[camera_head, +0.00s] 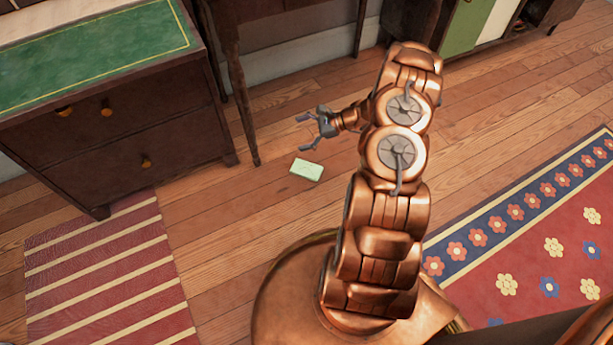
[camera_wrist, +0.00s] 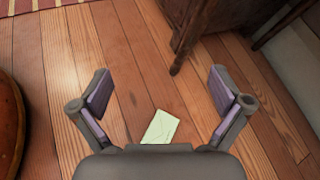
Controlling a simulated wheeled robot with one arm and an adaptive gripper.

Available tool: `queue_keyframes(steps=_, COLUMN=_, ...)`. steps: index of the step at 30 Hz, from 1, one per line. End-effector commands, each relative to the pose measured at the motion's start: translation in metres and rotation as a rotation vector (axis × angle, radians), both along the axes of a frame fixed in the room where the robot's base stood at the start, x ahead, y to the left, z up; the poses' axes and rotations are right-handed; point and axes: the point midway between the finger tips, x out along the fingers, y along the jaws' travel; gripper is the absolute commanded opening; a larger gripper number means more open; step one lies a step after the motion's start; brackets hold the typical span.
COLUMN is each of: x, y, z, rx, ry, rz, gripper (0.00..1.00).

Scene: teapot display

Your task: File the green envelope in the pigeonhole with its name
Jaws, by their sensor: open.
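The pale green envelope (camera_head: 306,169) lies flat on the wooden floor, just below my gripper in the head view. My gripper (camera_head: 303,134) is open and empty, with its fingers pointing left. In the wrist view the envelope (camera_wrist: 161,127) shows between the bases of my open gripper's (camera_wrist: 158,82) fingers, its lower edge partly hidden by the gripper body. The gripper is above the floor and apart from the envelope. No pigeonhole can be made out in either view.
A dark desk (camera_head: 120,120) with drawers and a green top stands at left. Slim dark furniture legs (camera_head: 241,105) stand near the envelope. A striped rug (camera_head: 105,275) lies lower left, a flowered rug (camera_head: 540,235) at right. A green and white cabinet (camera_head: 470,22) is at top right.

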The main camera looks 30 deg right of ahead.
Motion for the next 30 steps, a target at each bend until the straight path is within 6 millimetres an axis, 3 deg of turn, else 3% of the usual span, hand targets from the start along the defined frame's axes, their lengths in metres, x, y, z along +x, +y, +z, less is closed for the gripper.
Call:
queue_keyframes(steps=1, x=-0.003, y=-0.012, z=-0.035, rx=0.019, ry=0.014, rz=-0.048, gripper=1.00)
queue_keyframes(steps=6, x=-0.013, y=-0.046, z=-0.115, rx=0.076, ry=0.053, rz=-0.200, gripper=1.00)
queue_keyframes(steps=12, x=-0.032, y=-0.079, z=-0.195, rx=0.131, ry=0.092, rz=-0.359, gripper=1.00)
queue_keyframes(steps=15, x=-0.040, y=-0.090, z=-0.223, rx=0.149, ry=0.106, rz=-0.413, gripper=1.00)
queue_keyframes(steps=22, x=-0.048, y=-0.099, z=-0.250, rx=0.167, ry=0.117, rz=-0.470, gripper=1.00)
queue_keyframes(steps=30, x=-0.031, y=-0.087, z=-0.260, rx=0.167, ry=0.119, rz=-0.472, gripper=1.00)
